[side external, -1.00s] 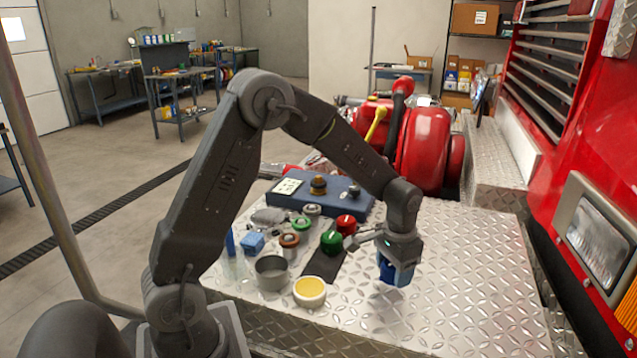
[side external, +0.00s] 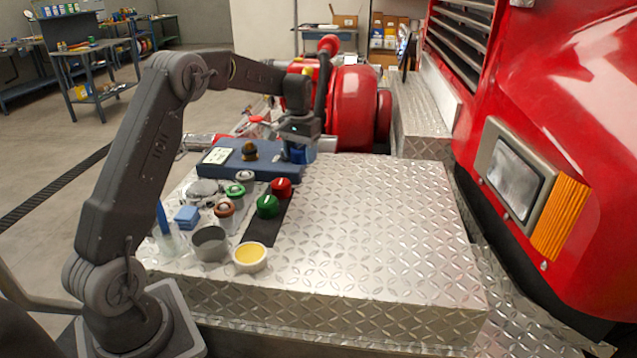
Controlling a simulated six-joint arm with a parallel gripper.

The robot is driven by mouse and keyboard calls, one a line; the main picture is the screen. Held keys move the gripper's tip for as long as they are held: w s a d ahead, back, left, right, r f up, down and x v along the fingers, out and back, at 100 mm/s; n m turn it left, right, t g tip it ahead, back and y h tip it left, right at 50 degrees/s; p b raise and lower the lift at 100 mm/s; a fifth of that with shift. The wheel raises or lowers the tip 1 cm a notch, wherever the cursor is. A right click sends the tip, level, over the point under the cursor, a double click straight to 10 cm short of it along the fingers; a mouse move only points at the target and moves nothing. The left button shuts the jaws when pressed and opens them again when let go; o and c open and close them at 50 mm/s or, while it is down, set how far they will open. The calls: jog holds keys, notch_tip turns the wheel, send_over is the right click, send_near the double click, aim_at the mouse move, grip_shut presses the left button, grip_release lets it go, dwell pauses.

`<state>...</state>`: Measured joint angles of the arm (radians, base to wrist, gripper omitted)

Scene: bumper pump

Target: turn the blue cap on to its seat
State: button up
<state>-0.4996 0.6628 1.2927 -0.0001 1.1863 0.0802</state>
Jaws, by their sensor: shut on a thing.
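My gripper (side external: 298,148) points down at the back of the metal deck, shut on the blue cap (side external: 301,154). The cap is at the right part of a dark blue box (side external: 225,162), over the spot where a dark fitting showed earlier. The gripper and cap hide that fitting. I cannot tell whether the cap touches it or hangs just above it. A brass-and-black fitting (side external: 249,151) stands on the box to the left of the cap.
Red (side external: 281,188) and green (side external: 268,206) caps stand on a dark strip in front of the box. Several small fittings, a blue block (side external: 187,217), a grey cup (side external: 210,243) and a yellow-filled white dish (side external: 250,257) are to the left. The deck's right side (side external: 390,230) is clear. A red pump (side external: 355,105) stands behind.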

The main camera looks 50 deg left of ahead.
jog(key=s+a+r+n, duration=0.2)
jog(key=a+r, duration=0.1)
jog(key=a, duration=0.8)
notch_tip(320, 180, up, 3)
jog(key=n, duration=0.2)
send_over(249, 142)
jog(key=shift+w+d, duration=0.2)
jog(key=shift+d, duration=0.2)
jog(key=shift+s+a+r, duration=0.1)
jog(key=shift+s+a, duration=0.2)
jog(key=shift+a, duration=0.1)
jog(key=shift+f, duration=2.25)
jog(key=shift+f, duration=1.65)
jog(key=m, duration=0.4)
jog(key=shift+m, duration=0.3)
jog(key=shift+r, duration=0.1)
jog(key=shift+m, duration=0.4)
